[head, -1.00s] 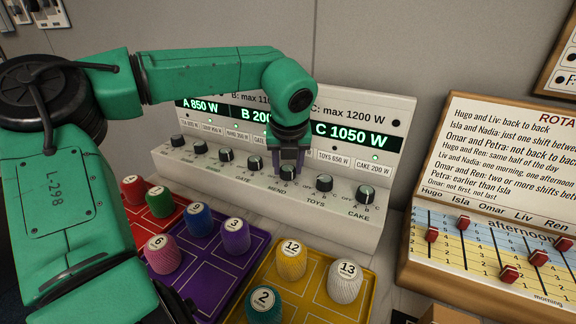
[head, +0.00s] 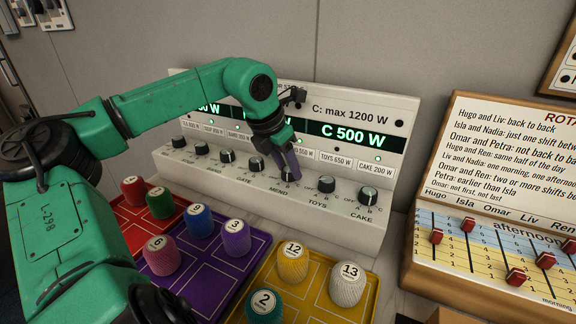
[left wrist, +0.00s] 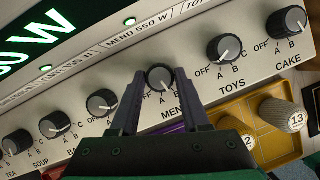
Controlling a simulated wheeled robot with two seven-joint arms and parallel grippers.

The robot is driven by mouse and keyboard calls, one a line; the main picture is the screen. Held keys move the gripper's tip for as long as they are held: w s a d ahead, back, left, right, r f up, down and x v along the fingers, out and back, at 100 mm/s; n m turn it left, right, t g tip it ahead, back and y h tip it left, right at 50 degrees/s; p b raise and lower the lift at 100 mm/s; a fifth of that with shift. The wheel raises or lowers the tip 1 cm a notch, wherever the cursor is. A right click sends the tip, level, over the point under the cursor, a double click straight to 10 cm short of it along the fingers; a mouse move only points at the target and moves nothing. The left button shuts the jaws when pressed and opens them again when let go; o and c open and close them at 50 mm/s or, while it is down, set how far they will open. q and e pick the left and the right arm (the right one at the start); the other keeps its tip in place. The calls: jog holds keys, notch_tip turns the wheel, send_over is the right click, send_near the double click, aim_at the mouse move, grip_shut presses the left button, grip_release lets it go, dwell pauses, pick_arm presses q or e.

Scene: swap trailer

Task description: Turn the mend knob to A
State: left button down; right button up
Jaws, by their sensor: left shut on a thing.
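The mend knob (left wrist: 160,77) is a dark round knob on the sloped white panel (head: 260,203), above the label MEND. My left gripper (head: 292,174) is at this knob, with its fingers tilted. In the left wrist view the two fingers (left wrist: 163,82) are on either side of the knob, shut on it. They hide part of the knob and the position letters around it, so I cannot read its setting. The lit C display (head: 347,135) reads 500 W. The A and B displays are mostly hidden behind my left arm.
The toys knob (head: 326,183) and cake knob (head: 367,194) are close on the right; the gate knob (head: 256,162) is on the left. Trays with numbered spools, such as the yellow tray (head: 318,304), lie in front. A slider board (head: 490,190) stands at the right.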

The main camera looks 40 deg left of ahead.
pick_arm(q)
jog(key=m+h, duration=0.1)
jog(key=m, duration=0.1)
jog(key=shift+r+m+p, duration=0.15)
jog(key=shift+m+p, duration=0.15)
jog(key=shift+p, duration=0.1)
jog(key=shift+a+m+g+h+p, duration=0.15)
jog(key=shift+m+h+p, duration=0.2)
jog(key=shift+m, duration=0.45)
jog(key=shift+m+g+h+p, duration=0.15)
jog(key=shift+m+h+p, duration=0.2)
jog(key=shift+m, duration=0.45)
jog(key=shift+c, duration=1.9)
grip_release()
jog(key=p+v, duration=0.1)
jog(key=v, duration=1.3)
jog(key=shift+p, duration=0.35)
